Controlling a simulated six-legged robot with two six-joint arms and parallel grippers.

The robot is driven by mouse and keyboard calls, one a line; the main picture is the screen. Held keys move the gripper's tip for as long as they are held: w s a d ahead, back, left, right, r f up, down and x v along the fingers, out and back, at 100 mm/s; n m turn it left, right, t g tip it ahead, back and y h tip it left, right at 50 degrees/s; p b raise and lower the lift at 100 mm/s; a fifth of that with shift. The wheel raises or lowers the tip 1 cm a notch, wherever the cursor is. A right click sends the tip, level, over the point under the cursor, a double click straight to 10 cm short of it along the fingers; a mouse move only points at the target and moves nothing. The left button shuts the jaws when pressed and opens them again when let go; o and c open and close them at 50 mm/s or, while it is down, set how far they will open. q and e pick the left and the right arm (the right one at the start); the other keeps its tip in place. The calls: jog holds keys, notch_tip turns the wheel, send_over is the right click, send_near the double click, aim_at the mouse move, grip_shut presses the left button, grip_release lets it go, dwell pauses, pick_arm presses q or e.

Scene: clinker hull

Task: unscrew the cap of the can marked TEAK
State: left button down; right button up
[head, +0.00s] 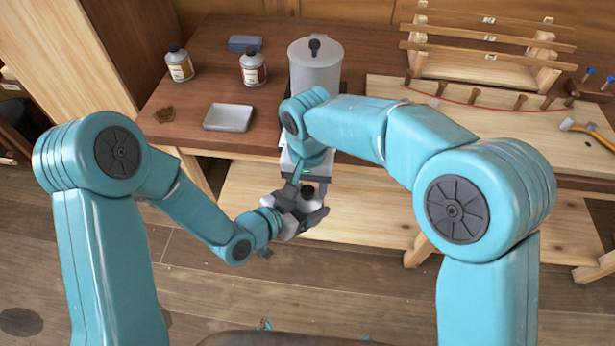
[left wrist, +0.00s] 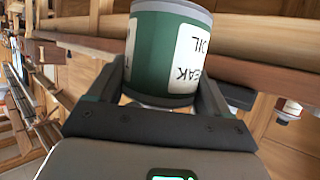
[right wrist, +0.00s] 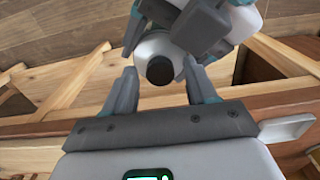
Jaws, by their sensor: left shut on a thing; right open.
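The TEAK can (left wrist: 158,50) is green with a white label reading "TEAK OIL", upside down in the left wrist view. My left gripper (left wrist: 160,92) is shut on its sides and holds it in the air in front of the bench. Its black cap (right wrist: 160,70) faces my right wrist camera, on the can's pale top. In the head view the cap (head: 307,191) shows between the grippers; most of the can is hidden. My right gripper (right wrist: 158,82) is open, its fingers pointing at the cap, one to each side; I cannot tell whether they touch it.
On the bench stand two labelled bottles (head: 179,63) (head: 253,69), a grey tray (head: 228,117), a blue block (head: 245,43) and a large grey pot (head: 315,68). The floor in front is clear.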

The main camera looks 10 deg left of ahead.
grip_shut()
jog(key=n, duration=0.8)
jog(key=shift+d+n, duration=0.1)
jog(key=shift+n, duration=0.3)
jog(key=shift+r, duration=0.2)
jog(key=shift+r, duration=0.95)
